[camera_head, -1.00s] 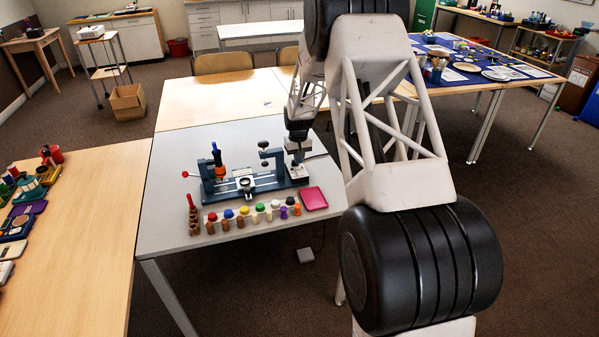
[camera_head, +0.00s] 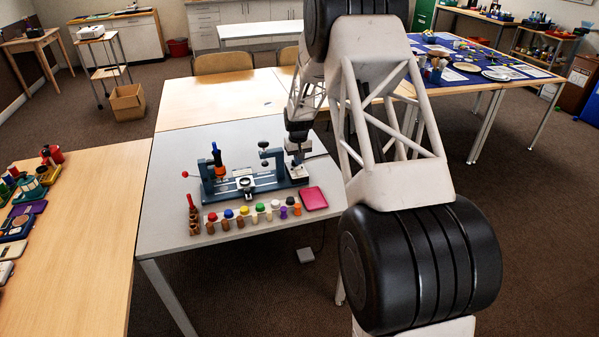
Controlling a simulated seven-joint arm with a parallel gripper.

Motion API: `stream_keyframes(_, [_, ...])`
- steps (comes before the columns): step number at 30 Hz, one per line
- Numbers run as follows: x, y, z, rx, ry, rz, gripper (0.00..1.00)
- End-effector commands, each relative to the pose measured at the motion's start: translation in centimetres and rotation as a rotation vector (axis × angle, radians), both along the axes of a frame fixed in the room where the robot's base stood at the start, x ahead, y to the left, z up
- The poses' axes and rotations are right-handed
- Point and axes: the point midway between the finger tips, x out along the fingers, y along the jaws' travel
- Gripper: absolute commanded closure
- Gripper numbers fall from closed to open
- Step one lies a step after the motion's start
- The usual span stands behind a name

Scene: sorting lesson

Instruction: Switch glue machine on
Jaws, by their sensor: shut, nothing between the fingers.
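My gripper (camera_head: 298,158) is shut and empty. It points down at the right end of the machine. Whether it touches the machine there is too small to tell, and any switch under it is hidden.
A row of several small coloured-top bottles (camera_head: 252,217) stands in front of the machine. A pink tray (camera_head: 313,198) lies at its right and a red-topped brown stand (camera_head: 193,213) at its left. The grey table (camera_head: 170,235) is bare at the front left.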

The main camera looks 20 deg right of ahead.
Motion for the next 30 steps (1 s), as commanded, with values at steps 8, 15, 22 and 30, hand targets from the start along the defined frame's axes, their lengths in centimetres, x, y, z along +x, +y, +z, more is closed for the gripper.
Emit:
stream_keyframes(8, [0.0, 0.0, -0.5, 0.0, 0.0, 0.0, 1.0])
stream_keyframes(15, [0.0, 0.0, -0.9, 0.0, 0.0, 0.0, 1.0])
stream_keyframes(22, [0.0, 0.0, -1.3, 0.0, 0.0, 0.0, 1.0])
stream_keyframes(30, [0.0, 0.0, -1.8, 0.0, 0.0, 0.0, 1.0])
